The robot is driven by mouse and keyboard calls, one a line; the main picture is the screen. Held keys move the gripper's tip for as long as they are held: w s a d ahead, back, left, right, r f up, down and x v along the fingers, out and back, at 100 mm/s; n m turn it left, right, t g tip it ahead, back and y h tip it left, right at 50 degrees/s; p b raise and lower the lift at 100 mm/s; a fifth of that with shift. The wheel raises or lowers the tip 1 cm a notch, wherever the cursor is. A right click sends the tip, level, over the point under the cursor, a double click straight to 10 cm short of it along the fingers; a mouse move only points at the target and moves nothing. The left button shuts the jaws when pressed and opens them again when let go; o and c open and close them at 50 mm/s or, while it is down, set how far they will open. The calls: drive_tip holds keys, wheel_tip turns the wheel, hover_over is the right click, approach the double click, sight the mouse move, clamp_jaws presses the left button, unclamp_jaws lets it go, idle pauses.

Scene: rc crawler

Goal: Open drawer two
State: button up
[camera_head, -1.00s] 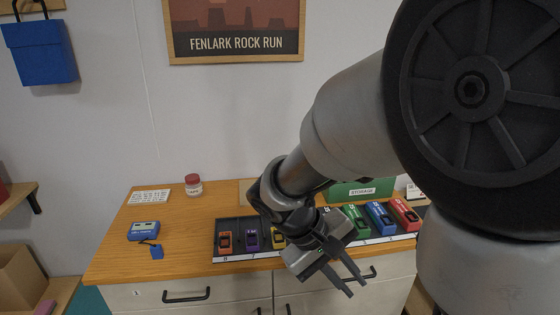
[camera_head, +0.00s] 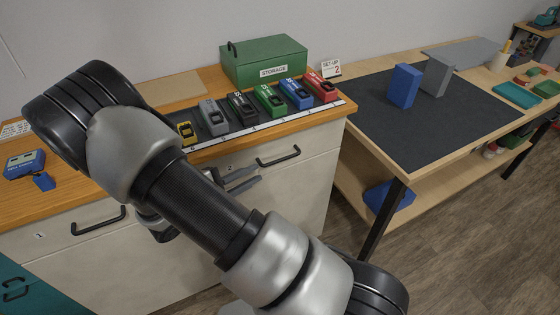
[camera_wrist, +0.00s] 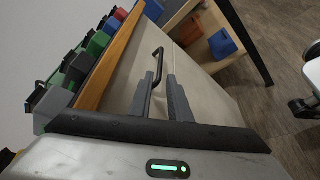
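Drawer two (camera_head: 300,172) is the light drawer front under the wooden counter, marked with a small 2, and it looks shut. Its dark bar handle (camera_head: 279,156) is on the front; the handle also shows in the wrist view (camera_wrist: 157,66). My gripper (camera_head: 257,172) is open, with its two grey fingers pointing at the handle's left end. In the wrist view my gripper (camera_wrist: 162,76) has the handle ahead, near the left finger. I cannot tell whether they touch. My arm hides part of the drawer front.
Drawer one has its own handle (camera_head: 98,221) at the left. A workbench with a dark mat (camera_head: 440,115) stands at the right. The floor (camera_head: 450,240) in front is clear.

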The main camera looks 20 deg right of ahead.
sight(276, 162)
drive_tip(key=b+x, duration=0.1)
drive_tip(key=x, duration=1.1)
drive_tip(key=shift+w, duration=0.1)
clamp_jaws()
